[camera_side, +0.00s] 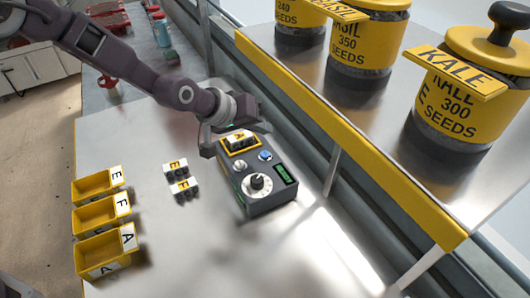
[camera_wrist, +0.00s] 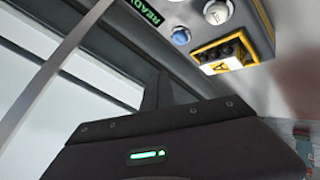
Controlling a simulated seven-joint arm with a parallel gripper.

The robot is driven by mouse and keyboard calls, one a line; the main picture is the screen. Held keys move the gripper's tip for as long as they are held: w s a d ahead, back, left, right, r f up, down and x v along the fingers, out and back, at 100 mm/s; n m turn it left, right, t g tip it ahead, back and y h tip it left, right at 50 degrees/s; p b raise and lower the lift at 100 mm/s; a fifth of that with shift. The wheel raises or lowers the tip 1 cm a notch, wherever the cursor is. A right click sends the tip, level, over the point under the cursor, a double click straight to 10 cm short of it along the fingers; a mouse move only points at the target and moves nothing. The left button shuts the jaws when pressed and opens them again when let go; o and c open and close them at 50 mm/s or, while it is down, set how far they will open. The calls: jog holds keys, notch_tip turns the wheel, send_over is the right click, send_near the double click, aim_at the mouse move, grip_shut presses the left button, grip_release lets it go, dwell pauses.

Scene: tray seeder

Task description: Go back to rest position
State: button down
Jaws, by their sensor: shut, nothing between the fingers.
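In the wrist view my gripper's fingers (camera_wrist: 157,92) are together and hold nothing. A block marked A (camera_side: 238,138) sits in the yellow-framed slot of the box, apart from my gripper; it also shows in the wrist view (camera_wrist: 222,58). The box has a dial (camera_side: 258,183), a blue button (camera_side: 265,155), a white button (camera_side: 239,166) and a green display (camera_side: 285,174), which reads READY in the wrist view (camera_wrist: 145,10).
Two blocks marked E (camera_side: 176,167) and F (camera_side: 183,187) stand on the table left of the box. Three yellow bins (camera_side: 95,215) stand at the table's left edge. A yellow-edged shelf (camera_side: 350,150) with seed jars (camera_side: 462,100) rises at right. The near table (camera_side: 190,250) is clear.

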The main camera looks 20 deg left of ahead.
dwell(0.3)
jog(key=s+a+r+m+y, duration=0.2)
jog(key=s+a+r+y, duration=0.1)
jog(key=s+a+r, duration=1.2)
jog(key=s+a+r+g+y, duration=0.1)
jog(key=s+a, duration=0.4)
jog(key=s, duration=0.6)
jog(key=s+a+r+g+y, duration=0.1)
jog(key=s+a, duration=0.3)
jog(key=s, duration=0.7)
jog(key=shift+s+a, duration=0.3)
jog(key=shift+a, duration=0.1)
jog(key=shift+r, duration=0.15)
